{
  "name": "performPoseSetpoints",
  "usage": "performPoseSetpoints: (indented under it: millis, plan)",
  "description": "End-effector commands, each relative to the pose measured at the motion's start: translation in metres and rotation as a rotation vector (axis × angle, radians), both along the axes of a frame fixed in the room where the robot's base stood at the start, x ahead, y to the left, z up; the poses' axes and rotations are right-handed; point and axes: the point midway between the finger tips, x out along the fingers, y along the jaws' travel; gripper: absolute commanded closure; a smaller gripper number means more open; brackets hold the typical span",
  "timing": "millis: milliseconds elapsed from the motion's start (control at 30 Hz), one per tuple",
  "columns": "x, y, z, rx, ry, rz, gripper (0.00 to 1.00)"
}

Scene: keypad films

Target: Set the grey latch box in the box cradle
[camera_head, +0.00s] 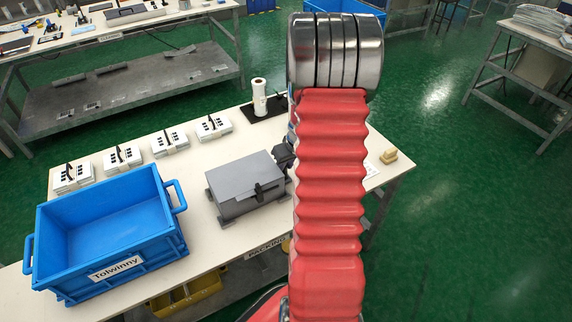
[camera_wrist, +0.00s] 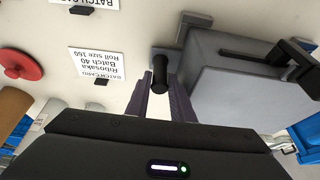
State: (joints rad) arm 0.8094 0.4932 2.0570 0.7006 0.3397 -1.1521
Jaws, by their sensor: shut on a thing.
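The grey latch box (camera_head: 240,182) sits level at the middle of the packing table, lid shut, with a black latch on its front right. In the wrist view the box (camera_wrist: 235,85) fills the right side, beside my fingers. My gripper (camera_wrist: 160,95) is shut on a black upright grip (camera_wrist: 160,72) at the box's side. In the head view my gripper (camera_head: 284,155) is at the box's right end, partly hidden by my red arm. I cannot tell whether the box is touching the table. I cannot make out a separate box cradle; my arm hides part of the table.
A blue crate (camera_head: 165,225) stands left of the box. Several white keypad units (camera_head: 170,142) line the back edge. A white roll (camera_head: 260,98) stands on a black base behind. A tan block (camera_head: 390,156) is at the right edge.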

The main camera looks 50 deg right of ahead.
Motion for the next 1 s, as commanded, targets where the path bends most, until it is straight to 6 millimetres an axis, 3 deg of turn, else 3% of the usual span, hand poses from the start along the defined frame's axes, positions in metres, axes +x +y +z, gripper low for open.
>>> performPoseSetpoints:
  millis: [733, 767, 1000]
  plan:
    - [0.0002, -0.0002, -0.0058, 0.000, -0.001, 0.000, 1.00]
    - [0.0002, -0.0002, -0.0058, 0.000, -0.001, 0.000, 0.77]
    - [-0.0001, -0.0002, -0.0058, 0.000, 0.000, 0.000, 0.60]
